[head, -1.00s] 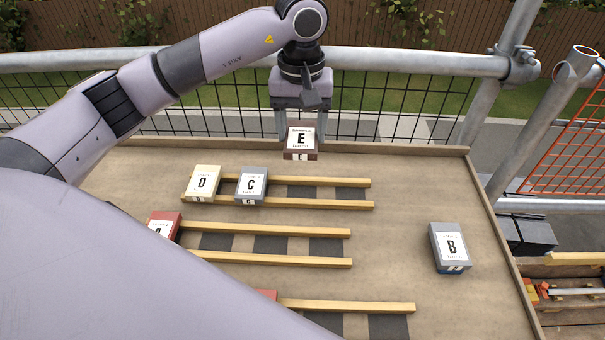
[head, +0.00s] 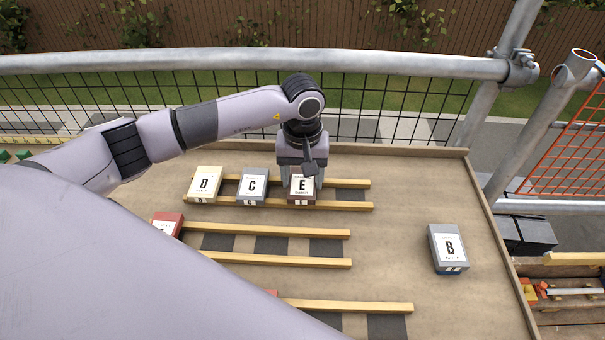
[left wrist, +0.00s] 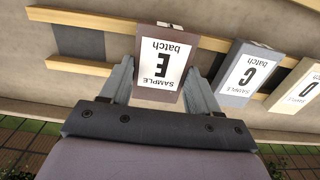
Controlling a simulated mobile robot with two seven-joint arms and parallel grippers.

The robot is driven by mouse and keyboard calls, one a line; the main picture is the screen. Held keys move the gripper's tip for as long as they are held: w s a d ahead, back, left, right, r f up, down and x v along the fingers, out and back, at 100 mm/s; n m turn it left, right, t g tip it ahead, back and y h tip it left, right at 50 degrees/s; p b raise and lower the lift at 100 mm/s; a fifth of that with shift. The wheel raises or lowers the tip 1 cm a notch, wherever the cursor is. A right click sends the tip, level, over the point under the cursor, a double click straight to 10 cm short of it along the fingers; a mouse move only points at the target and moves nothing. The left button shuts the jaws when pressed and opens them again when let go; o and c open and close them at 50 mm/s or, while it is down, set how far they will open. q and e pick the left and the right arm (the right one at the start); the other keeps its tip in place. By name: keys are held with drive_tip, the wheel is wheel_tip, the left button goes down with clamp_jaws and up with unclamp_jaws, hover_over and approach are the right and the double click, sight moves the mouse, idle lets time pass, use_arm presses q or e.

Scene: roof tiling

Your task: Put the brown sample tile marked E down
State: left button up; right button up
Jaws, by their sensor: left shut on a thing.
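The brown sample tile marked E (head: 301,187) is at the top pair of wooden battens, just right of the grey tile C (head: 252,187). My left gripper (head: 301,180) is shut on it from behind. In the left wrist view, the brown tile (left wrist: 161,62) sits between the two fingers (left wrist: 160,85), over the battens. I cannot tell whether it rests fully on them. A narrow gap shows between it and tile C (left wrist: 247,72). The cream tile D (head: 204,185) is left of C. My right gripper is not in view.
A red tile (head: 167,222) is at the left of the middle battens (head: 270,231), partly hidden by my arm. One dark slot (head: 350,194) on the top battens is free, right of E.

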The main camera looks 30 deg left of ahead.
sight(302, 182)
use_arm(q)
drive_tip(key=shift+f+b, duration=0.4)
drive_tip(key=shift+b, duration=0.1)
drive_tip(key=o, duration=1.2)
drive_tip(key=shift+c, duration=0.2)
drive_tip(key=shift+r, duration=0.1)
drive_tip(key=shift+r+p, duration=0.25)
drive_tip(key=shift+p, duration=0.15)
wheel_tip(302, 182, up, 12)
drive_tip(key=b, duration=0.1)
drive_tip(key=shift+r, duration=0.15)
drive_tip(key=shift+s, duration=0.1)
